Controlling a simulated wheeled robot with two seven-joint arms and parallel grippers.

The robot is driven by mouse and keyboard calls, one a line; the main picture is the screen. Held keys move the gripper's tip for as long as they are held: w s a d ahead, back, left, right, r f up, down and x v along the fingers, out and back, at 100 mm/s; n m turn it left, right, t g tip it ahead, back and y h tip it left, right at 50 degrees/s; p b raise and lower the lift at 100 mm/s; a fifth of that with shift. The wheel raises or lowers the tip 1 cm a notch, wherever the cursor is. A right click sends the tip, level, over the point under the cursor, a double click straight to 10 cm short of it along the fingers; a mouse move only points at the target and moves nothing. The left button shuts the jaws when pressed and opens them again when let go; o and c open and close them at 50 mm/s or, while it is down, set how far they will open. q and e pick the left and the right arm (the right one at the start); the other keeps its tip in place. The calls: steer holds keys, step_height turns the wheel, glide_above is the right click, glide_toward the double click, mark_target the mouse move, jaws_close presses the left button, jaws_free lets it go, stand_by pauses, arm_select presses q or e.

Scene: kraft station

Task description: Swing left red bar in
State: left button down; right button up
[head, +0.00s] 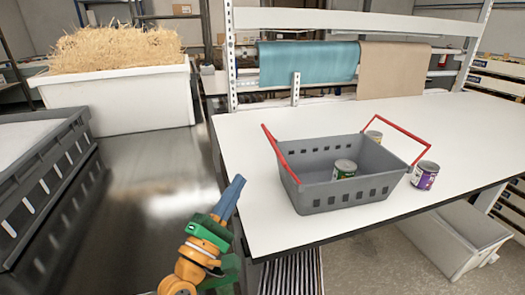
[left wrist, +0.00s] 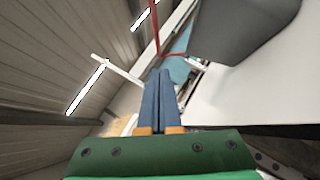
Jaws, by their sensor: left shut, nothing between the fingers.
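A grey basket (head: 345,196) stands on the white table. Its left red bar (head: 274,145) sticks up from the left end and leans outward to the left. The right red bar (head: 400,130) is raised at the right end and leans outward. My left gripper (head: 239,180) is shut and empty, left of the basket and apart from the left bar, by the table's left edge. In the left wrist view, the shut blue fingers (left wrist: 160,74) point towards a red bar (left wrist: 175,55), with the grey basket (left wrist: 235,30) at upper right. My right gripper is not in view.
A green-labelled can (head: 345,169) is in the basket. A purple-labelled can (head: 425,175) stands right of it; another can (head: 374,136) shows at its back rim. A dark crate (head: 50,175) and a white bin of straw (head: 125,107) are at left. The table's right side is clear.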

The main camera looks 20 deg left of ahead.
mark_target(270, 142)
arm_select(q)
steer(key=w+d+r+p, duration=0.1)
steer(key=w, duration=0.1)
steer(key=w+d+r+p, duration=0.1)
steer(key=w+r, duration=0.1)
steer(key=w+d+r+p, duration=0.1)
steer(key=w, duration=0.1)
steer(key=shift+w+d+r, duration=0.2)
steer(key=shift+d+r, duration=0.15)
steer(key=shift+w, duration=0.1)
